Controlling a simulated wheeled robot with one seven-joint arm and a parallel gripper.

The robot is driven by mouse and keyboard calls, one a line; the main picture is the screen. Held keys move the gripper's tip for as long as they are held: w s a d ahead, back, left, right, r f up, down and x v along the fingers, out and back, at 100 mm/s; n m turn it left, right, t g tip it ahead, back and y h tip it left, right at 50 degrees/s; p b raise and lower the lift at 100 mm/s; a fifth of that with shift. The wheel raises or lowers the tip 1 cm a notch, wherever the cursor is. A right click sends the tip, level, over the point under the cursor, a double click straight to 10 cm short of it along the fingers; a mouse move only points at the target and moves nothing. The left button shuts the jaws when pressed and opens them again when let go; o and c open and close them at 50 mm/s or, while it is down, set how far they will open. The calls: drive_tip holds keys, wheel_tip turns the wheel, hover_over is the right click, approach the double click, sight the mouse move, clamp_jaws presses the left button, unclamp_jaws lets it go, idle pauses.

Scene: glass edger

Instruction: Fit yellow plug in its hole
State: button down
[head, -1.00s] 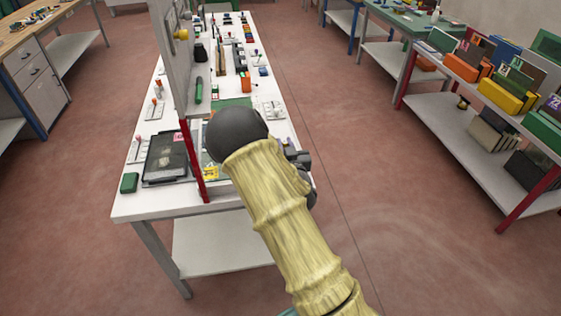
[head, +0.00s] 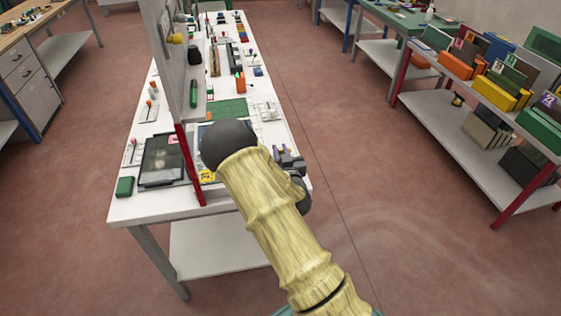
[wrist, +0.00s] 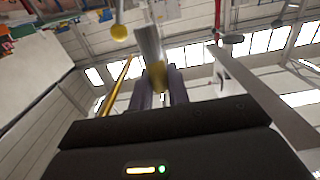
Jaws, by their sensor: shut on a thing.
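My gripper (wrist: 162,85) shows its two dark fingers pointing up in the wrist view. It is shut on the yellow plug (wrist: 158,77), a small piece with a yellow end between the fingers and a blurred grey part beyond them. In the head view my gripper (head: 283,151) is above the right edge of the white bench, partly hidden behind my arm. The plug is too small to make out clearly there. I cannot pick out its hole in either view.
The white bench (head: 150,209) carries a dark tray (head: 162,160), a green block (head: 124,187) and a green mat (head: 228,108). An upright panel on a red post (head: 190,165) stands left of my arm. A yellow knob (head: 176,39) is on the panel.

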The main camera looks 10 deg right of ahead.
drive_tip(key=shift+f, duration=0.2)
drive_tip(key=shift+f+p, duration=0.3)
drive_tip(key=shift+f, duration=1.8)
drive_tip(key=shift+f, duration=0.15)
drive_tip(key=c, duration=1.3)
unclamp_jaws()
drive_tip(key=shift+c, duration=0.2)
